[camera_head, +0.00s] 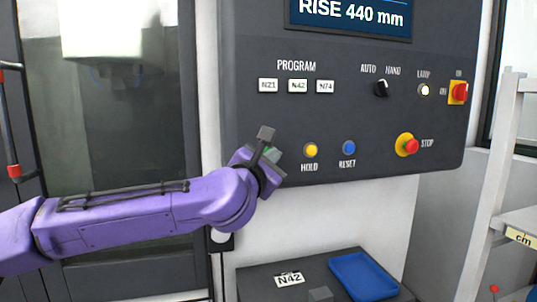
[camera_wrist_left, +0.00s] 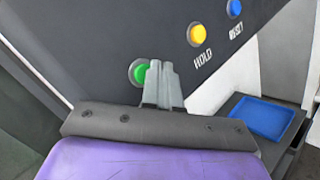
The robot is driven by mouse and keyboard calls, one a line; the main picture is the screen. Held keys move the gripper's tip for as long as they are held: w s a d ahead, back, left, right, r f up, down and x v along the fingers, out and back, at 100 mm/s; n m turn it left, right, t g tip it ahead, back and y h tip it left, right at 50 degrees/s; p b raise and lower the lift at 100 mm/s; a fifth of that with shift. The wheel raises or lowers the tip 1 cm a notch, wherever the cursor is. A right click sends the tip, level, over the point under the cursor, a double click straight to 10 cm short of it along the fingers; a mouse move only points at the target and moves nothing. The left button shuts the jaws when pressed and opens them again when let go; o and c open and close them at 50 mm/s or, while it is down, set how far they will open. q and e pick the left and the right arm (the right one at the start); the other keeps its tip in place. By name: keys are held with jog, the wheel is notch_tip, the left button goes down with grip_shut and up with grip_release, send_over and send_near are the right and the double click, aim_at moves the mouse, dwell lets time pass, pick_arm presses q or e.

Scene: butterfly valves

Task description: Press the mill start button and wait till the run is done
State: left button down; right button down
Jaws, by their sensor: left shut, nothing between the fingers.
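The green start button (camera_wrist_left: 139,72) is on the dark control panel, left of the yellow HOLD button. In the head view the green button (camera_head: 272,153) is partly covered by my left gripper (camera_head: 267,146). The left gripper is shut and empty. In the wrist view the closed fingers of the left gripper (camera_wrist_left: 160,72) overlap the right side of the green button; I cannot tell whether they touch it. The lamp (camera_head: 425,90) looks whitish and bright. My right gripper is not in view.
The yellow HOLD button (camera_head: 311,150), blue RESET button (camera_head: 349,147) and red STOP button (camera_head: 411,146) are to the right. Program plates (camera_head: 297,86) and the AUTO/HAND knob (camera_head: 381,89) are above. A blue tray (camera_head: 362,276) lies below. The mill's window (camera_head: 110,120) is left.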

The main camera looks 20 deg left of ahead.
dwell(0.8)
pick_arm(q)
jog(key=shift+w+a, duration=0.25)
jog(key=shift+w, duration=0.15)
